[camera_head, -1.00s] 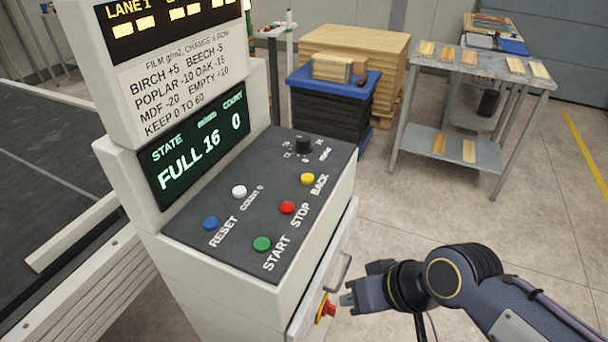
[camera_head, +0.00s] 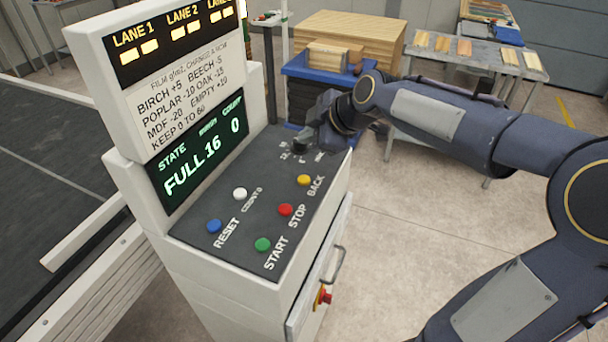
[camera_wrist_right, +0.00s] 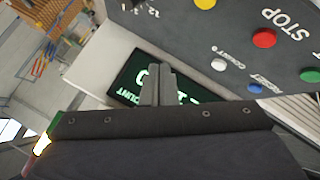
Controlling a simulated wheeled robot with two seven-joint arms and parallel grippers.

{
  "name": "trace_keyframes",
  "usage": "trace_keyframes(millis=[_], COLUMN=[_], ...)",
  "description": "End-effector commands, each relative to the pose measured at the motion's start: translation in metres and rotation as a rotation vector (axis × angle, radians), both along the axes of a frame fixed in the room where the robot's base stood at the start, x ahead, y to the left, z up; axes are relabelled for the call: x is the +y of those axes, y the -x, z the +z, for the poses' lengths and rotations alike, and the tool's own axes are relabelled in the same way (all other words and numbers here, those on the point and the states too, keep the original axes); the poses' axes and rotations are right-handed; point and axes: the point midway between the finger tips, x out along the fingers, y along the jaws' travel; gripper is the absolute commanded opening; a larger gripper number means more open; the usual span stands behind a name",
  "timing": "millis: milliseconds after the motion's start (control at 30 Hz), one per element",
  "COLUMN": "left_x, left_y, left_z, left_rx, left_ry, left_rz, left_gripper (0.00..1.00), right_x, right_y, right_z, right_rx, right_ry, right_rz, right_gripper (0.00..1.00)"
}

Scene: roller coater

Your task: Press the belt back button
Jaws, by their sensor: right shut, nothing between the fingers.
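The control panel (camera_head: 235,225) slopes on a white console. The yellow BACK button (camera_head: 304,180) is at its right side, above the red STOP button (camera_head: 285,210) and green START button (camera_head: 263,244). My right gripper (camera_head: 310,138) hovers over the panel's far end by the dark knob, beyond the yellow button and apart from it. In the right wrist view the gripper (camera_wrist_right: 158,82) is shut and empty, and the yellow button (camera_wrist_right: 205,3) shows at the top edge. Whether the fingertips touch the knob cannot be told. My left gripper is not in view.
A drawer handle and a red knob (camera_head: 326,298) stick out of the console front. Stacked boards (camera_head: 345,38) stand behind.

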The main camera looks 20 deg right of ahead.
Motion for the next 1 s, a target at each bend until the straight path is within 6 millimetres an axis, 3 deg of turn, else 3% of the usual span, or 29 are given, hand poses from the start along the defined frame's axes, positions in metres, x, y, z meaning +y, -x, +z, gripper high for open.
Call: trace_keyframes(millis=[467, 1000], left_x=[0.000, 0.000], left_y=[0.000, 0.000], left_z=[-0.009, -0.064], left_rx=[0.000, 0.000], left_ry=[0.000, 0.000], left_rz=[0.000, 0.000], left_gripper=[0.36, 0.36], right_x=[0.000, 0.000], right_y=[0.001, 0.001], right_z=[-0.013, -0.084], right_rx=[0.004, 0.002], right_ry=[-0.002, -0.002], right_rz=[-0.001, -0.002], right_gripper=[0.00, 0.00])
